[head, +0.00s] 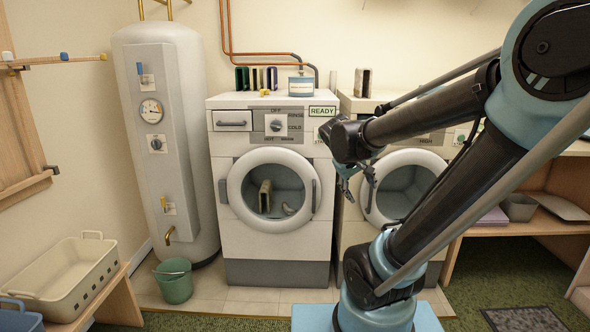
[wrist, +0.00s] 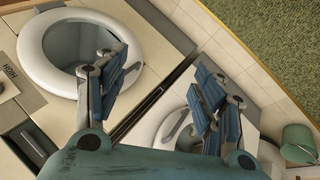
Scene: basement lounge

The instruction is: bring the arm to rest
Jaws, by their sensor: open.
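My arm reaches up and forward from its blue base on the right of the head view, then folds down toward the washing machines. My gripper (head: 357,180) hangs in front of the gap between the two machines. In the wrist view my gripper (wrist: 165,95) has its two blue-padded fingers spread wide apart, with nothing between them. It is apart from both machines as far as I can see. My arm hides part of the right machine (head: 405,185).
The left washing machine (head: 275,240) holds a small book-like item (head: 265,196) behind its round door. A boiler (head: 165,140) stands left, with a green bucket (head: 173,281) below. A cream basket (head: 65,275) sits on a bench.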

